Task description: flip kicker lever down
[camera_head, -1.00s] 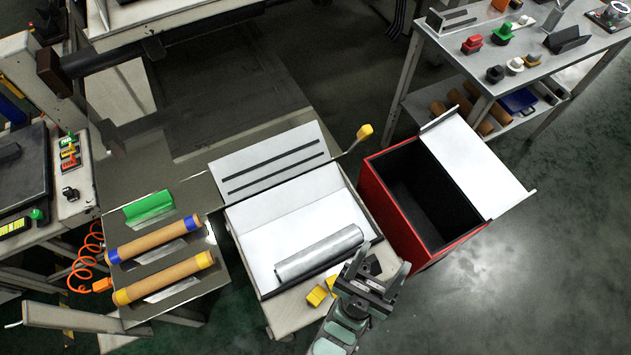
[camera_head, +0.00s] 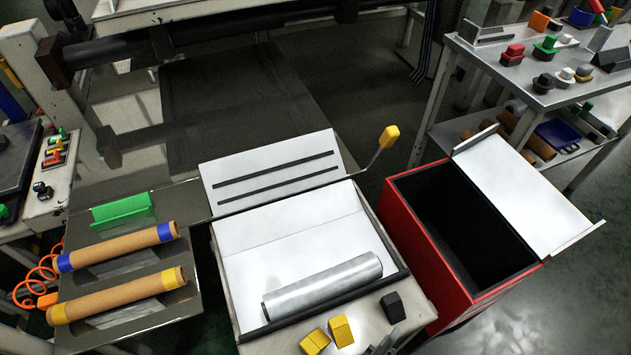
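A lever with a yellow knob (camera_head: 389,136) stands at the back right corner of the white tray (camera_head: 235,245). Its thin rod slants up and to the right, with the knob at the top end. A silvery film roll (camera_head: 323,284) lies in the front of the tray. Only a small grey tip of my gripper (camera_head: 384,343) shows at the bottom edge, in front of the tray and well away from the lever. The rest of my gripper is out of the picture, so its opening is hidden.
A red open bin (camera_head: 412,240) with a white flap (camera_head: 520,195) stands right of the lever. Two yellow blocks (camera_head: 328,336) and a black block (camera_head: 393,307) sit in front of the tray. Two brown rolls (camera_head: 118,246) lie at left. A slotted white plate (camera_head: 270,172) stands behind the tray.

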